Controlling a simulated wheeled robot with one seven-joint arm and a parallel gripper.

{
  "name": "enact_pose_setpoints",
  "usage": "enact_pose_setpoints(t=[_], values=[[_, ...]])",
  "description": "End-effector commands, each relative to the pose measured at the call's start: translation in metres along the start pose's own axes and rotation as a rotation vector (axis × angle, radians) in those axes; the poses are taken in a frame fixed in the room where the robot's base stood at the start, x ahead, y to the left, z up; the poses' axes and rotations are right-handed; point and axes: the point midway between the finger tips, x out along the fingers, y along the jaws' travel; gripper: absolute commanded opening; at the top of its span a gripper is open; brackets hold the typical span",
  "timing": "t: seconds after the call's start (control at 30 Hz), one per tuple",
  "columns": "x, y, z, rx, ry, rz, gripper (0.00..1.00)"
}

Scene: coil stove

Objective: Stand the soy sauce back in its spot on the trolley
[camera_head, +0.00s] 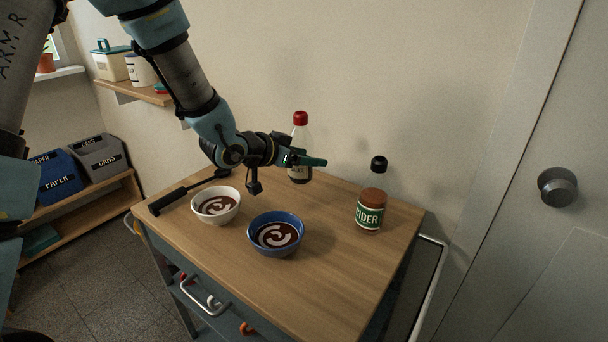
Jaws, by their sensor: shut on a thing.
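The soy sauce bottle (300,128) has a red cap, a clear neck and a dark lower part with a pale label, partly hidden by my gripper. It is upright at the back of the wooden trolley top (335,275). My gripper (308,161) is shut on the bottle around its middle. The bottle's base appears at or just above the trolley top; I cannot tell whether it touches.
A cider bottle (370,212) with a black cap stands at the right. A white bowl (228,217) and a blue bowl (277,250) hold brown contents near the front. A black-handled tool (170,202) lies at the left. The wall is close behind.

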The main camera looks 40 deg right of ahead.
Motion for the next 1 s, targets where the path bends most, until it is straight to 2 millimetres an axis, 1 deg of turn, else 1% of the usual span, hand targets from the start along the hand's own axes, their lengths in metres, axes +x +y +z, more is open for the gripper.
enact_pose_setpoints(t=[0.13,0.33,0.43,0.87,0.9,1.0], values=[[0.005,0.000,0.008,0.001,0.002,0.001,0.00],[0.017,0.000,0.033,-0.002,0.000,0.000,0.00],[0.021,0.000,0.040,0.001,0.002,0.000,0.00],[0.024,-0.001,0.046,0.001,0.003,-0.002,0.00],[0.023,0.000,0.046,0.001,0.001,-0.001,0.78],[0.023,0.000,0.046,0.001,0.001,-0.001,0.90]])
